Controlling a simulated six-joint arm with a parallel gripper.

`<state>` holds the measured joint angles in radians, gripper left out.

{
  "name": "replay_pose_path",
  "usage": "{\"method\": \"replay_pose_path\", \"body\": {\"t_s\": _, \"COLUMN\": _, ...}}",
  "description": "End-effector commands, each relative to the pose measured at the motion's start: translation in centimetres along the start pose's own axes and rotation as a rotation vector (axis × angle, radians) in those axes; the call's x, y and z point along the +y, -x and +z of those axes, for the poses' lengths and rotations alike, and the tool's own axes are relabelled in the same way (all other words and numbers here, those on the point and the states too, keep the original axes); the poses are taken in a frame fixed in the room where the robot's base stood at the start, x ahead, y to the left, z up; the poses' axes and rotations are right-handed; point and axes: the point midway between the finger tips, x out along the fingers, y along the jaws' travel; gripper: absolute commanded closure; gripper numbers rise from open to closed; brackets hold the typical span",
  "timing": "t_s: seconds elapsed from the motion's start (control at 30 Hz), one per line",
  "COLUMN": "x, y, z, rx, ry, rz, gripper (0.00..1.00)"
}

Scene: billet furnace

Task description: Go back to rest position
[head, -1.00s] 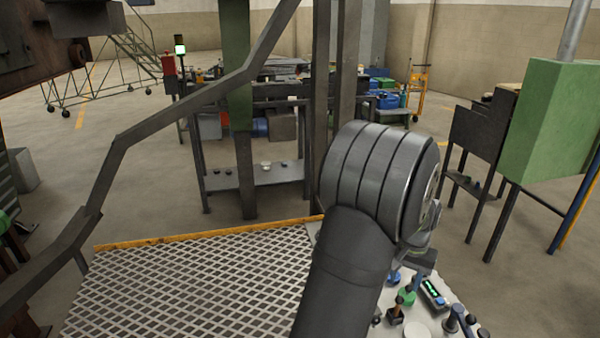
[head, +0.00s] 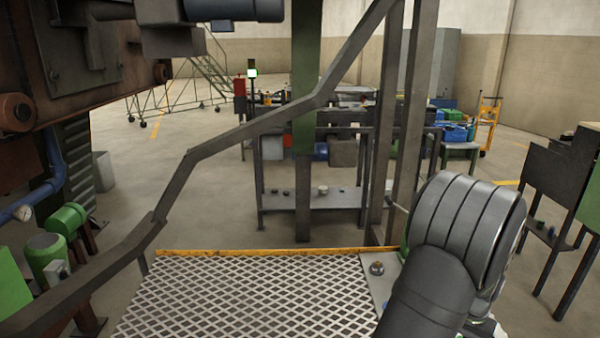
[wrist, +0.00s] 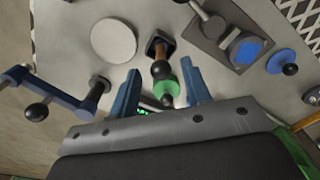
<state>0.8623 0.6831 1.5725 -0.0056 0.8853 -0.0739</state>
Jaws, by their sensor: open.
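My gripper (wrist: 160,95) shows in the wrist view, its two blue fingers apart with a gap between them. It is over a pale control panel (wrist: 70,35). In the head view my arm is at the lower right and hides the gripper and most of the panel.
A bent handrail (head: 190,160) and a mesh platform (head: 250,295) lie left of my arm.

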Motion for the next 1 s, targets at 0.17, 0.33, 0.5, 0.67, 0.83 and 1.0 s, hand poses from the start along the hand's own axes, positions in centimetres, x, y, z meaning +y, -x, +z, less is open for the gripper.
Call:
{"method": "replay_pose_path", "body": {"t_s": 0.17, "x": 0.0, "y": 0.0, "z": 0.0, "rx": 0.0, "ry": 0.0, "rz": 0.0, "gripper": 0.56}}
{"method": "replay_pose_path", "body": {"t_s": 0.33, "x": 0.0, "y": -0.3, "z": 0.0, "rx": -0.001, "ry": 0.0, "rz": 0.0, "gripper": 0.56}}
{"method": "replay_pose_path", "body": {"t_s": 0.5, "x": 0.0, "y": -2.3, "z": 0.1, "rx": -0.003, "ry": 0.0, "rz": 0.0, "gripper": 0.56}}
{"method": "replay_pose_path", "body": {"t_s": 0.67, "x": 0.0, "y": -1.6, "z": -0.1, "rx": 0.006, "ry": 0.0, "rz": 0.001, "gripper": 0.56}}
{"method": "replay_pose_path", "body": {"t_s": 0.83, "x": 0.0, "y": 1.8, "z": -0.1, "rx": 0.005, "ry": 0.0, "rz": 0.0, "gripper": 0.56}}
{"method": "replay_pose_path", "body": {"t_s": 1.0, "x": 0.0, "y": 5.3, "z": -0.1, "rx": 0.005, "ry": 0.0, "rz": 0.0, "gripper": 0.56}}
